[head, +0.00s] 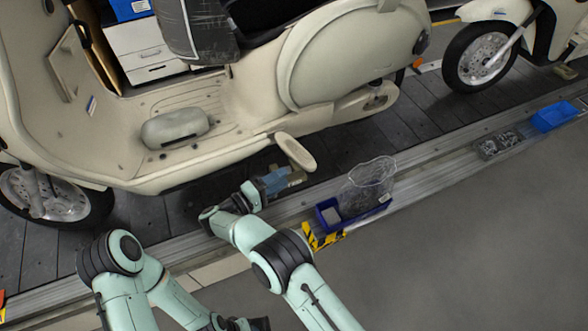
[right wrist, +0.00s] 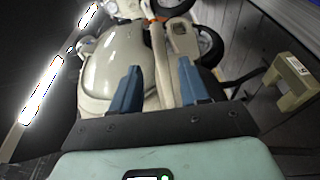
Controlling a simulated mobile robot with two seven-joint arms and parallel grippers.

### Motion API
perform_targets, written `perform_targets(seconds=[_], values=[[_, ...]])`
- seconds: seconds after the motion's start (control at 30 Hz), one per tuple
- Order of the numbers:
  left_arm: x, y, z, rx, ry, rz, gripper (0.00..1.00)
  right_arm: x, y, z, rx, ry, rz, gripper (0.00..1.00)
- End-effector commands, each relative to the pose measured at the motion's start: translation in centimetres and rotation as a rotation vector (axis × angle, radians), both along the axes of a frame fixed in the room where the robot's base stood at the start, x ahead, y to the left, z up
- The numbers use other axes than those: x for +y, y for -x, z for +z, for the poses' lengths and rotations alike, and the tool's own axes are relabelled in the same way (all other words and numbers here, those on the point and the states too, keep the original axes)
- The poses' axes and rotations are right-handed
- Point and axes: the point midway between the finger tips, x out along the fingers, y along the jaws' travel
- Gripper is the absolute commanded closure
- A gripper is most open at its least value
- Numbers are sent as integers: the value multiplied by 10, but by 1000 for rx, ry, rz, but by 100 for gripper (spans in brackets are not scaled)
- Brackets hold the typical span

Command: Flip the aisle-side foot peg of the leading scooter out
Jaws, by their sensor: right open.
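The leading scooter (head: 350,55) is cream and fills the upper left of the head view. Its aisle-side foot peg (head: 296,151) is a pale oval pad below the side panel, slanting down and right from the body. My right gripper (head: 290,180) is just below the peg, open, its blue fingers pointing right. In the right wrist view the open fingers (right wrist: 158,90) have the cream side panel (right wrist: 112,68) and narrow cream parts beyond them. I cannot tell there which part is the peg, or whether it is touched. My left gripper (head: 252,324) is low in the head view, its fingers unclear.
A blue bin (head: 328,215) with a clear bag stands on the conveyor edge, right of my right gripper. A grey tray (head: 500,144) and another blue bin (head: 556,116) are farther along. A second scooter (head: 490,50) stands behind. The grey aisle floor (head: 480,250) is clear.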

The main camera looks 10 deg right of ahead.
Motion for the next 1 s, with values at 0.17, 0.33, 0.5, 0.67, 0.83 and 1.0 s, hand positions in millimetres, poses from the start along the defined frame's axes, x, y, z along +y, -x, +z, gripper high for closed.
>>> perform_targets(seconds=[0.17,0.33,0.5,0.67,0.83,1.0], values=[[0,0,0,0,0,0,57,27,16,0,-2,0,2,55],[0,0,0,0,0,0,57,38,24,0,0,0,0,55],[0,0,0,0,0,0,57,39,25,0,0,0,-1,55],[0,0,0,0,0,0,57,39,25,0,0,0,0,55],[0,0,0,0,0,0,57,39,24,0,0,0,0,55],[0,0,3,0,0,0,57,29,17,-4,-16,-10,20,55]])
